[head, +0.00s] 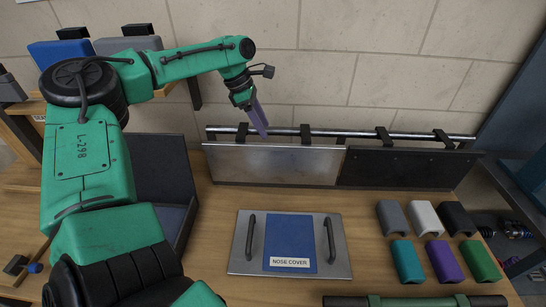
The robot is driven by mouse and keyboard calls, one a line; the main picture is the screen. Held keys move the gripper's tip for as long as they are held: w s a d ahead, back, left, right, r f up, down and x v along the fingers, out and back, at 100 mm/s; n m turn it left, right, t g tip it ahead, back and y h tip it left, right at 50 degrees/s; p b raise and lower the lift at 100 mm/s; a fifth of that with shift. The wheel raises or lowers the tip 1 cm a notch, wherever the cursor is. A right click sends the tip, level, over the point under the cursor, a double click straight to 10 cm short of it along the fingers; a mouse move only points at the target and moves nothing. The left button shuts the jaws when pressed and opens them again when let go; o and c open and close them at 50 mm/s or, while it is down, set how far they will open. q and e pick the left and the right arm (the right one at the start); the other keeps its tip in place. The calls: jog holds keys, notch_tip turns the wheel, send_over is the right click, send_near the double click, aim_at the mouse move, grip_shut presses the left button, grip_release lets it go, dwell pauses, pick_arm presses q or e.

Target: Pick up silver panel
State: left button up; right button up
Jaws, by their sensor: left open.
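The silver panel (265,166) stands upright at the back of the wooden table, below a metal rail with black clamps. It is the left of two panels side by side. Whether the fingertips touch the panel or rail cannot be told. My right gripper is not in view.
A black panel (405,168) adjoins the silver one on the right. A grey plate labelled "NOSE COVER" (338,257), with two black handles, lies in front. Several coloured blocks sit at right, including a purple one (444,261). An open dark case (163,165) stands at left.

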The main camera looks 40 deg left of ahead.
aim_at(273, 144)
pick_arm(q)
jog(key=p+x, duration=0.2)
jog(key=x, duration=0.6)
jog(key=shift+f+p, duration=0.15)
jog(key=shift+p, duration=0.15)
jog(key=shift+w+f, duration=0.1)
jog(key=shift+f, duration=0.05)
grip_shut()
jog(key=shift+w, duration=0.1)
dwell(0.6)
